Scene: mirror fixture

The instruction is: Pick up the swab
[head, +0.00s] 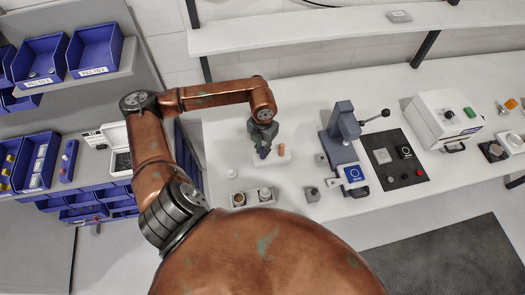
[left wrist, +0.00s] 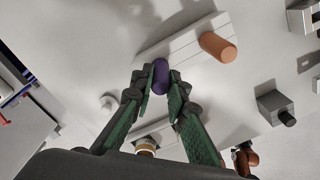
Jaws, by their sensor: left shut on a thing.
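The swab (left wrist: 160,75) is a small purple piece with a rounded end, held between the two fingertips of my left gripper (left wrist: 160,90) in the left wrist view. In the head view my left gripper (head: 263,143) points down over the white holder (head: 284,160) on the table, and the purple swab shows small at its tips. The holder also shows in the left wrist view (left wrist: 185,42). I cannot tell whether the swab still touches the holder. My right gripper is not in view.
An orange cylinder (left wrist: 218,47) stands on the holder beside the swab. A tray with two round pieces (head: 252,197) lies in front. A grey press (head: 341,145) and a white box (head: 445,118) stand to the right. Blue bins (head: 95,48) are at the left.

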